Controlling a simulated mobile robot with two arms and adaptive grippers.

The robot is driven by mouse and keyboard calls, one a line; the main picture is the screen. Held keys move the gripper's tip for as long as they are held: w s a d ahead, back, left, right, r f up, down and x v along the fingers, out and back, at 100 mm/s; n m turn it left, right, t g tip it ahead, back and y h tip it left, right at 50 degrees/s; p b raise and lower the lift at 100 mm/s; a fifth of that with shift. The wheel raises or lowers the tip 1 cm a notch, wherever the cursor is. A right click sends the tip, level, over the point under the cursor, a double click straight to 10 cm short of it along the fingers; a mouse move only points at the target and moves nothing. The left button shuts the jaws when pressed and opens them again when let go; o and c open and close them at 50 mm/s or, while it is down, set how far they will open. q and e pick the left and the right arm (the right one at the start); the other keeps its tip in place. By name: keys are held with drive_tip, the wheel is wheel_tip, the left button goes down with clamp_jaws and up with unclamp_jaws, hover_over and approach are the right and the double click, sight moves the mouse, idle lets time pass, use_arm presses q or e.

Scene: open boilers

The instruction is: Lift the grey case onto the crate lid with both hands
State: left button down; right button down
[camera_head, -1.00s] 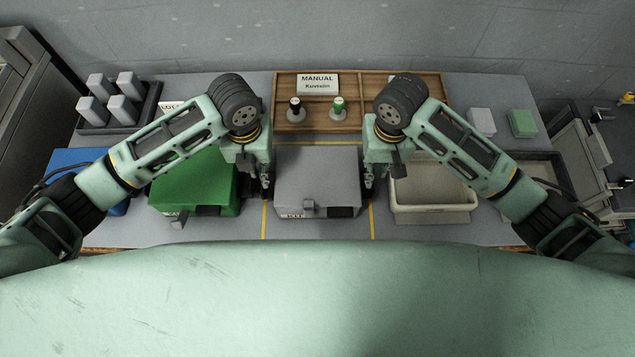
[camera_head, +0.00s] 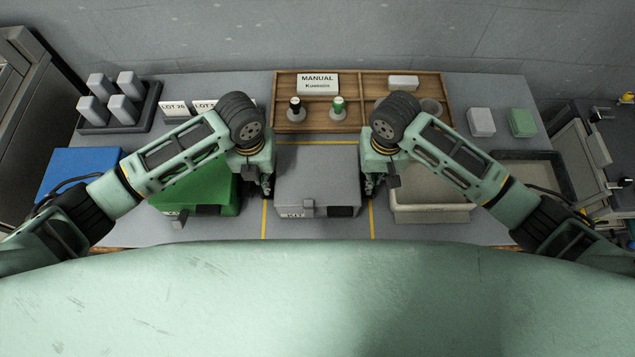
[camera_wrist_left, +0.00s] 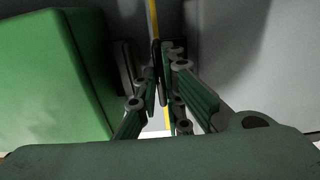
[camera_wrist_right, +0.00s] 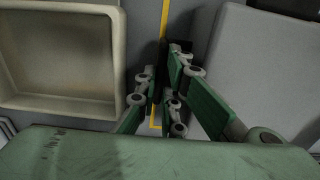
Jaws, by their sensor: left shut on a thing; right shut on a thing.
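The grey case (camera_head: 318,178) rests at the middle of the table, between two yellow lines. It also shows at the right of the left wrist view (camera_wrist_left: 285,75) and of the right wrist view (camera_wrist_right: 265,65). My left gripper (camera_head: 267,186) is at the case's left side, its fingers (camera_wrist_left: 160,70) shut close to the case wall. My right gripper (camera_head: 370,186) is at its right side, its fingers (camera_wrist_right: 170,75) shut likewise. Both hold something at the case's sides, likely its handles, mostly hidden by the fingers. I cannot tell which thing is the crate lid.
A green case (camera_head: 195,185) stands close left of my left gripper, and a beige bin (camera_head: 430,208) close right of my right gripper. A blue box (camera_head: 75,172) is at far left. A wooden tray (camera_head: 290,128) with two stamps and a MANUAL sign lies behind the case.

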use_arm(q)
drive_tip(key=shift+w+r, duration=0.1)
drive_tip(key=shift+r, duration=0.1)
use_arm(e)
drive_tip(key=shift+r, duration=0.15)
idle(0.3)
